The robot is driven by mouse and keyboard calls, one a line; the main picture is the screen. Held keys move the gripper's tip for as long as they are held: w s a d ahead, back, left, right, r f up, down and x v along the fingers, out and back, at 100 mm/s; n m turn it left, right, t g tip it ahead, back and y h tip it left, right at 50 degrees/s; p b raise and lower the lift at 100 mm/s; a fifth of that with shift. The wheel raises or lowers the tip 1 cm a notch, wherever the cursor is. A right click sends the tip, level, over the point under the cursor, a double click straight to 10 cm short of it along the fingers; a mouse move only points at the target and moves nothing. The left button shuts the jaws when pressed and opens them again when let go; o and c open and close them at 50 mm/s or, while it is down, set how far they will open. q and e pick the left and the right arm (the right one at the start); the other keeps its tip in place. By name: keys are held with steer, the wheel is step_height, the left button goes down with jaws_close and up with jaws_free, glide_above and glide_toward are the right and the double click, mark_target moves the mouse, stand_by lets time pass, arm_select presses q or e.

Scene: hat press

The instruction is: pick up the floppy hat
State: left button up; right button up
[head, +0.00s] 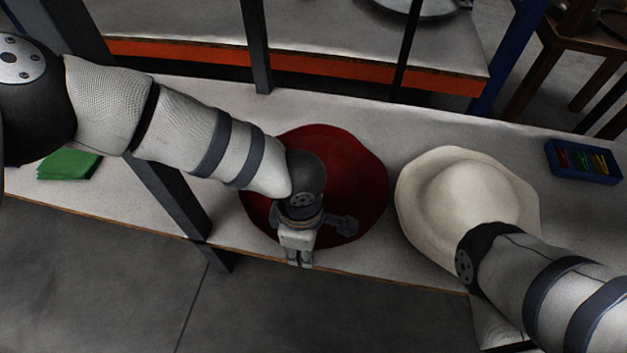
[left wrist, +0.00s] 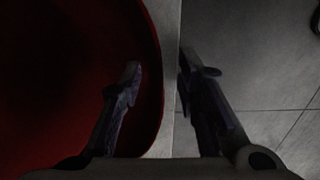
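A dark red floppy hat (head: 358,178) with a wide brim lies on the pale table, its middle partly hidden by my left arm. My left gripper (head: 299,262) points down at the hat's near brim, by the table's front edge. Contact with the brim cannot be told. My right gripper is out of view; only its arm shows.
A cream wide-brimmed hat (head: 465,190) lies to the right, partly behind my right arm. A blue tray (head: 583,163) with colored items is at far right. A folded green cloth (head: 68,163) lies at left. Dark upright posts (head: 170,190) stand along the table (head: 225,120).

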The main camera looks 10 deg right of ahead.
arm_select(q)
jaws_close()
